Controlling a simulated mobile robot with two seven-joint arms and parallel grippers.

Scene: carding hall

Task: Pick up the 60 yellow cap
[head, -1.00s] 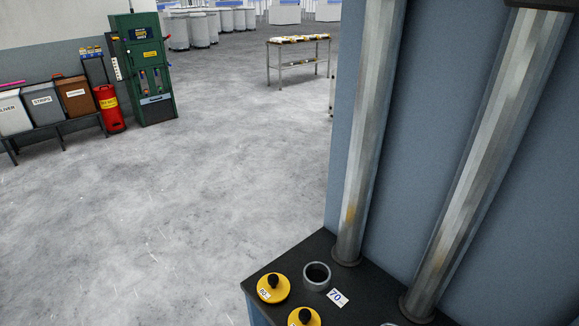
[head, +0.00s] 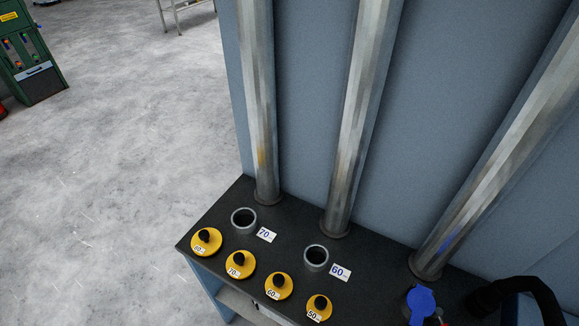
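The 60 yellow cap (head: 278,286) is a round yellow disc with a black knob and a small white label reading 60. It lies on the dark bench top (head: 217,219) near its front edge, third from the left in a row of yellow caps. A grey metal socket ring (head: 316,259) with a white 60 card (head: 340,272) beside it stands behind and to the right of the cap. Neither of my grippers shows in the head view.
Other yellow caps lie beside it: the leftmost (head: 206,242), the 70 cap (head: 240,265) and the 50 cap (head: 319,308). A second ring (head: 243,220) has a 70 card (head: 266,235). Tall metal tubes (head: 352,140) rise behind. A blue fitting (head: 421,302) stands at right. Open floor lies left.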

